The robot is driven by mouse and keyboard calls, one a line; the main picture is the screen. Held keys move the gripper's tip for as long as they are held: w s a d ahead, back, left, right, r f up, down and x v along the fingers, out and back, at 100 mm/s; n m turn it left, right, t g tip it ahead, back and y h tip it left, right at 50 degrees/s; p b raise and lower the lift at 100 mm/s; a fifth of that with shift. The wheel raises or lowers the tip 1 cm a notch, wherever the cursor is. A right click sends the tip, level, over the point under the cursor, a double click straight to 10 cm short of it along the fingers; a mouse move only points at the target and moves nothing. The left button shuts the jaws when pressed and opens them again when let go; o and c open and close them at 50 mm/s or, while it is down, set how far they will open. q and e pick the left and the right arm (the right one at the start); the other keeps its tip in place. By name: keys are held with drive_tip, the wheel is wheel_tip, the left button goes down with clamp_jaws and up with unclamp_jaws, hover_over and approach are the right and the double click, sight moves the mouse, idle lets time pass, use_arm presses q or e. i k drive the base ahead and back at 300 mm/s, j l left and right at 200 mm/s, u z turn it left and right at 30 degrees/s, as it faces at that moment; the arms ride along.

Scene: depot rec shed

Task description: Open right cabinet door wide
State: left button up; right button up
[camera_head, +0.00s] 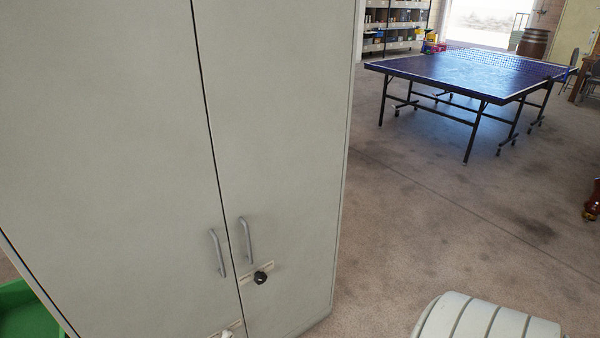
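A tall pale grey-green metal cabinet with two doors fills the left half of the head view. Its right door (275,120) is closed, flush with the left door (110,150) along a dark vertical seam. The right door has a vertical metal bar handle (246,240) near the seam, with a dark round knob (260,277) on a small plate below it. The left door has a matching handle (217,253). A ribbed pale rounded part at the bottom right looks like one of my arm links. Neither of my grippers shows.
Open concrete floor (430,220) lies right of the cabinet. A blue table tennis table (460,72) stands beyond it, with shelves (395,22) and a barrel (533,42) behind. A green object (25,315) is at the lower left, and a reddish-brown object (592,203) at the right edge.

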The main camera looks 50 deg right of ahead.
sight(275, 74)
drive_tip(key=z, duration=1.45)
